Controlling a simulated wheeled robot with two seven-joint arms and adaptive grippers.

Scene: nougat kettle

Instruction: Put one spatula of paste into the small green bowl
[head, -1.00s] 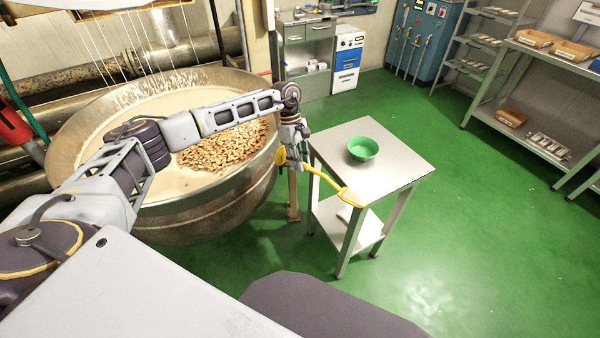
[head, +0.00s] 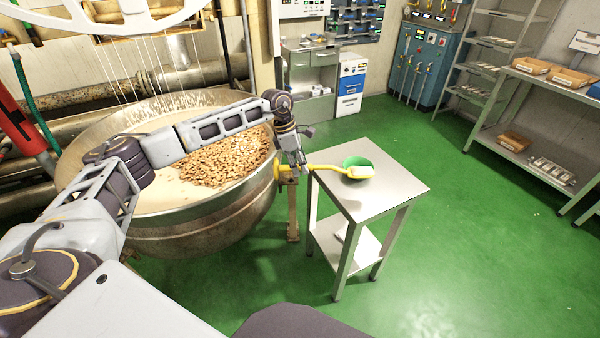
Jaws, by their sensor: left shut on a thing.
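The small green bowl (head: 357,161) stands on the small metal table (head: 395,190). My left gripper (head: 290,170) is shut on the yellow spatula (head: 322,167) by its handle, beside the table's left edge. The spatula reaches right from the gripper, and its head with pale paste (head: 363,171) shows in front of the bowl's near side, covering part of it. I cannot tell whether the head is over the bowl or touches its rim. Paste with nuts (head: 225,158) fills part of the big kettle (head: 185,222). My right gripper is not in view.
My left arm reaches across the kettle. The kettle's rim is close to the gripper. A post (head: 293,212) stands between kettle and table. Shelves (head: 535,120) stand at the right. The green floor right of the table is clear.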

